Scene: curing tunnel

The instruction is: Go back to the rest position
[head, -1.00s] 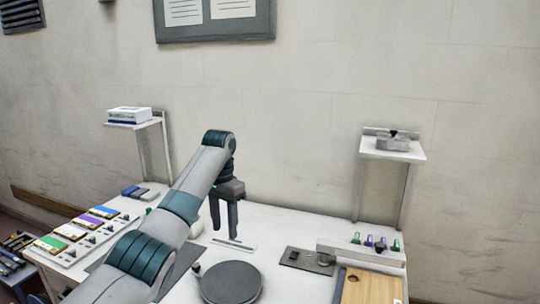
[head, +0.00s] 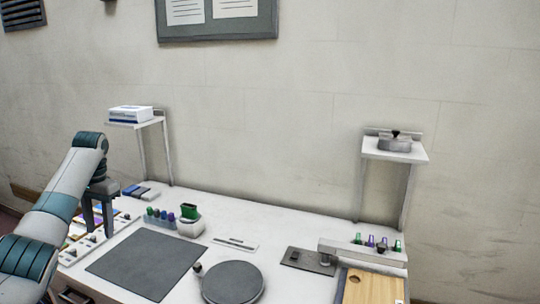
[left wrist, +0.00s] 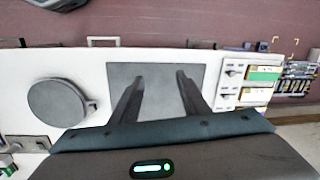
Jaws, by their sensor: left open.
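My left gripper (head: 98,230) is at the left of the head view, pointing down above the left part of the white table, near the panel with coloured labels. In the left wrist view its two fingers (left wrist: 160,75) are spread apart with nothing between them, over the dark mat. My right gripper is in neither view.
The white table (head: 262,222) holds a dark grey mat (head: 147,264), a round dark plate (head: 232,283), a white cup with a green item (head: 190,219) and a wooden board (head: 370,288). Raised shelves stand at the back left (head: 137,124) and back right (head: 408,155). The table's middle is clear of my arm.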

